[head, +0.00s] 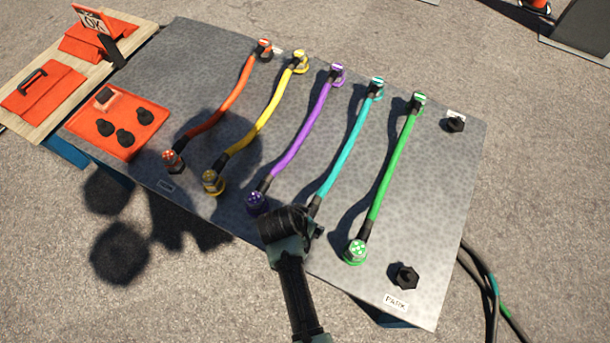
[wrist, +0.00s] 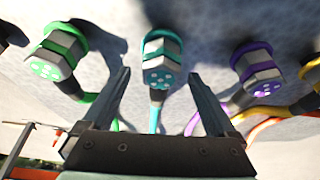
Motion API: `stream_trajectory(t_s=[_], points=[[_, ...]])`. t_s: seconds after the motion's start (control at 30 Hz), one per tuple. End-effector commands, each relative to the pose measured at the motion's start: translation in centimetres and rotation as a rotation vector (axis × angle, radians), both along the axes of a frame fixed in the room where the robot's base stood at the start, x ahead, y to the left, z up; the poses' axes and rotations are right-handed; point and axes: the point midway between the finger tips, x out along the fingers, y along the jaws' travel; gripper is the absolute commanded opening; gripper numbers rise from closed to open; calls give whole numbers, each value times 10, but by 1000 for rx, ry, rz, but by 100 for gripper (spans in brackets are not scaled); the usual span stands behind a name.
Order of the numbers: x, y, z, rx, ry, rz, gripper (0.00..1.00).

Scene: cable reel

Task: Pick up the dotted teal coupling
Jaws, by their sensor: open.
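In the head view my gripper (head: 302,228) hides this coupling at the near end of the teal cable (head: 338,160). The cable's far end has another teal-topped coupling (head: 376,87).
The dotted purple coupling (head: 257,202) and dotted green coupling (head: 356,251) flank the spot on the grey panel (head: 300,120). Yellow (head: 213,182) and orange (head: 173,160) ones stand further left. A black fitting (head: 405,276) is near the right corner. An orange tray (head: 115,100) holds black parts.

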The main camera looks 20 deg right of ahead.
Motion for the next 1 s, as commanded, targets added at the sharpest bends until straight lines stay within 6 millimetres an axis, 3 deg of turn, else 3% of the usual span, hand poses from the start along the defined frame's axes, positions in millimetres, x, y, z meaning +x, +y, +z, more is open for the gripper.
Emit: stream_trajectory(t_s=[0.13, 0.4, 0.9, 1.0], points=[[4, -5, -17, 1, -1, 0, 92], [5, -6, -17, 0, -1, 0, 91], [5, -6, -17, 0, -1, 1, 1], [6, -6, -16, -1, -3, 1, 0]])
